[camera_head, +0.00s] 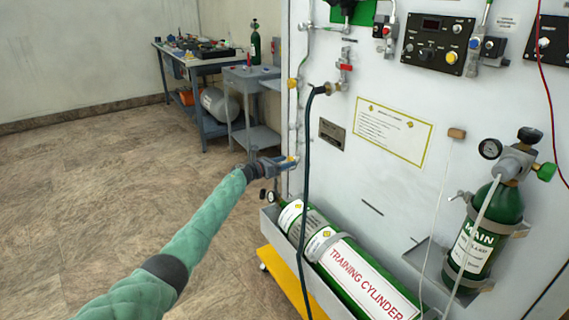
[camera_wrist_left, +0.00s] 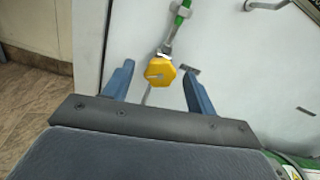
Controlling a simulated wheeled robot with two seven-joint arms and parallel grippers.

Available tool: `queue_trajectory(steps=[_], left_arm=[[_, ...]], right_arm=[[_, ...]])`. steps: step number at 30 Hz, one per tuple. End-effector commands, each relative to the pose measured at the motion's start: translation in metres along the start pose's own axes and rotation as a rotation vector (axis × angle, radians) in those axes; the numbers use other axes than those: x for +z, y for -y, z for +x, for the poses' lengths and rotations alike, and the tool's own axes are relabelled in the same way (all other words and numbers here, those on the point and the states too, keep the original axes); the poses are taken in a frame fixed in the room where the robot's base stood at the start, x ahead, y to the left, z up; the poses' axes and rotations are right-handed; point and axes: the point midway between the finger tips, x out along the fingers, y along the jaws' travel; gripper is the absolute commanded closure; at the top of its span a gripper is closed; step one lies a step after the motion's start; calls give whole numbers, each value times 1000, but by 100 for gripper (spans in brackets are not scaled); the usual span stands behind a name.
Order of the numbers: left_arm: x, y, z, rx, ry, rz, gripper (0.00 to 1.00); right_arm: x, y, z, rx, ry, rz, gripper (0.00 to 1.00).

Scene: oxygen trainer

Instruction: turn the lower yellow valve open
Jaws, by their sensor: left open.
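The lower yellow valve (camera_wrist_left: 160,74) shows in the left wrist view as a yellow many-sided knob on a thin pipe at the white panel. My left gripper (camera_wrist_left: 158,82) is open, with one blue finger to each side of the knob and a visible gap on both sides. In the head view my left gripper (camera_head: 284,164) is at the panel's left edge, and only a little yellow of the lower valve (camera_head: 291,158) shows by the fingertips. Whether the fingers reach past the knob in depth is hard to tell. My right gripper is not in view.
An upper yellow valve (camera_head: 292,83) sits higher on the same pipe. A dark hose (camera_head: 306,180) hangs just right of the gripper. A green training cylinder (camera_head: 345,270) lies in a tray below. The floor (camera_head: 100,200) to the left is clear.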

Motion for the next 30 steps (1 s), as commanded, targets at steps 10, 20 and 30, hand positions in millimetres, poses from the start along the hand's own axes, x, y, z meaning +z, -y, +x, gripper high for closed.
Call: queue_trajectory(steps=[10, 20, 30], left_arm=[[0, 0, 1, 0, 0, 0, 61], [0, 0, 1, 0, 0, -9, 88], [0, 0, 1, -1, -1, -159, 88]], right_arm=[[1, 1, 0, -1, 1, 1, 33], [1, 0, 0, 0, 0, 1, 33], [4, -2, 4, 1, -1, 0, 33]])
